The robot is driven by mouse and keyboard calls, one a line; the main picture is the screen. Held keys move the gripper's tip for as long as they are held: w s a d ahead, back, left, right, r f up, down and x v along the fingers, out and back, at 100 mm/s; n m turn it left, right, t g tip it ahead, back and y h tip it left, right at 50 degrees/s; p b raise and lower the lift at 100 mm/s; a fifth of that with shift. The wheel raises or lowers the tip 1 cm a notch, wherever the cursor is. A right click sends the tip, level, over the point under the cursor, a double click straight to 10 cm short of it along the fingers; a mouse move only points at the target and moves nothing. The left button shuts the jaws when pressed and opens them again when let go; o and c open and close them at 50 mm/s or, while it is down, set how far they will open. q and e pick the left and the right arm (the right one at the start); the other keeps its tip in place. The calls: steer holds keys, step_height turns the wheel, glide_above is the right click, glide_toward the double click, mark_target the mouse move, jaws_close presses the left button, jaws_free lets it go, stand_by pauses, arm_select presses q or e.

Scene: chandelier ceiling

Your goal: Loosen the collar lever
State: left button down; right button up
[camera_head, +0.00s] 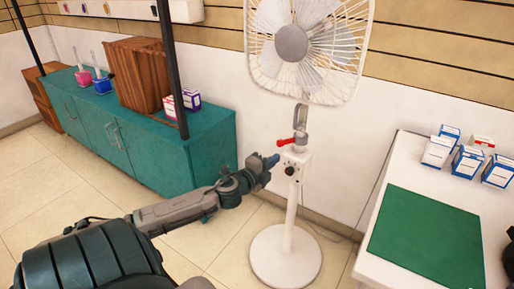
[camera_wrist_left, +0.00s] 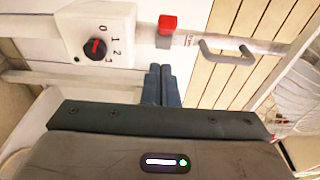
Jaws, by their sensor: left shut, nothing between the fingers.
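A white pedestal fan (camera_head: 290,200) stands on the floor in the middle of the head view. Its red collar lever (camera_head: 288,142) sticks out to the left from the collar below the fan head. In the left wrist view the red lever end (camera_wrist_left: 168,24) lies beyond the fingertips. My left gripper (camera_head: 272,160) is shut and empty, just left of the fan's control box and a little below the lever. In the wrist view its dark fingers (camera_wrist_left: 160,72) lie side by side, pointing towards the lever, with a visible gap. My right gripper is not in view.
The control box carries a dial (camera_wrist_left: 95,48) numbered 0 to 3. A grey handle (camera_wrist_left: 228,50) sits on the pole above the collar. The fan cage (camera_head: 305,50) is overhead. A teal cabinet (camera_head: 190,150) stands left; a white table (camera_head: 385,265) with a green mat stands right.

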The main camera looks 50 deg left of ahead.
arm_select(q)
steer(key=s, duration=0.6)
steer(key=shift+s+r+p, duration=0.3)
steer(key=shift+s+p, duration=0.1)
steer(key=shift+a, duration=0.1)
